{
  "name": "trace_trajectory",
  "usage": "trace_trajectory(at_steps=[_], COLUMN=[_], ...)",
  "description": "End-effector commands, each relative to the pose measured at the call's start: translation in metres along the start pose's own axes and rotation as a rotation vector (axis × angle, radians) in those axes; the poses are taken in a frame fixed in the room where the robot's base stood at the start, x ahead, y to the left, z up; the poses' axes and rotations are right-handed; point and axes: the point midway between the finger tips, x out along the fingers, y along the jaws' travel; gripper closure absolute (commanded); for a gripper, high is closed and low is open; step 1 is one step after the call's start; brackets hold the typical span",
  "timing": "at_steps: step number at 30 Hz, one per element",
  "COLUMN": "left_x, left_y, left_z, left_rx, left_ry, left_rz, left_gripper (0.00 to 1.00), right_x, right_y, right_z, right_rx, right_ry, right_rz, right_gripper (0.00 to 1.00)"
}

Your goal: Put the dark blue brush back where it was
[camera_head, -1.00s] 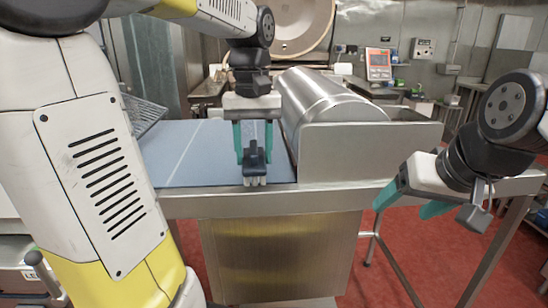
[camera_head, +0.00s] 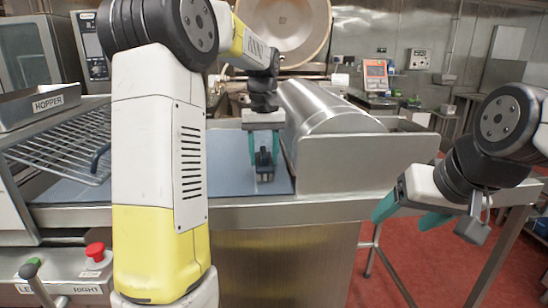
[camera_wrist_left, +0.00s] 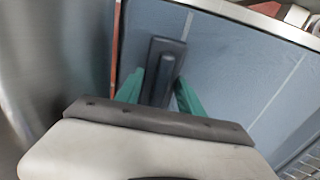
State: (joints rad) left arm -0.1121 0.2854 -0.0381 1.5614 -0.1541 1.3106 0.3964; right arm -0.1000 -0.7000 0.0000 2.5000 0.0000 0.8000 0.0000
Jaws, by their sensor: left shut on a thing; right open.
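My left gripper (camera_head: 264,150) is shut on the dark blue brush (camera_head: 265,163). My right gripper (camera_head: 397,213) is open and empty at the right, beyond the table's front edge.
A steel drum and housing (camera_head: 345,150) stand right beside the left gripper. A wire rack (camera_head: 65,145) and a hopper (camera_head: 40,103) are at the left. A red button (camera_head: 95,251) sits on a panel at lower left. Red floor lies open at right.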

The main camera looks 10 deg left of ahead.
Motion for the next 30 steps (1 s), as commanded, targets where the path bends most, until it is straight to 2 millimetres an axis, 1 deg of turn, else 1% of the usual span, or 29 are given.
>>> trace_trajectory(at_steps=[2, 8, 12, 13, 15, 16, 26, 29, 30], left_x=[0.005, 0.005, 0.009, 0.008, 0.008, 0.008, 0.006, -0.002, -0.008], left_y=[0.000, 0.000, 0.000, 0.000, 0.000, 0.000, 0.000, 0.000, 0.000], left_z=[0.000, 0.000, 0.000, 0.000, 0.000, 0.000, 0.000, 0.000, -0.001], left_rx=[0.000, 0.000, 0.000, 0.000, 0.000, 0.000, 0.000, 0.000, 0.000], left_ry=[0.000, 0.001, 0.001, 0.001, 0.001, 0.001, 0.001, 0.002, 0.004], left_rz=[0.000, 0.000, 0.000, 0.000, 0.000, 0.000, 0.000, 0.001, 0.001], left_gripper=[0.93, 0.93, 0.93, 0.49, 0.35, 0.33, 0.33, 0.33, 0.33], right_x=[0.000, 0.000, 0.000, 0.000, 0.000, 0.000, 0.000, 0.000, 0.000], right_y=[0.000, 0.000, 0.000, 0.000, 0.000, 0.000, 0.000, 0.000, 0.000], right_z=[0.000, 0.000, 0.000, 0.000, 0.000, 0.000, 0.000, 0.000, 0.000], right_rx=[0.000, 0.000, 0.000, 0.000, 0.000, 0.000, 0.000, 0.000, 0.000], right_ry=[0.000, 0.000, 0.000, 0.000, 0.000, 0.000, 0.000, 0.000, 0.000], right_rz=[0.000, 0.000, 0.000, 0.000, 0.000, 0.000, 0.000, 0.000, 0.000], right_gripper=[0.29, 0.29, 0.29, 0.29, 0.29, 0.29, 0.29, 0.29, 0.29])
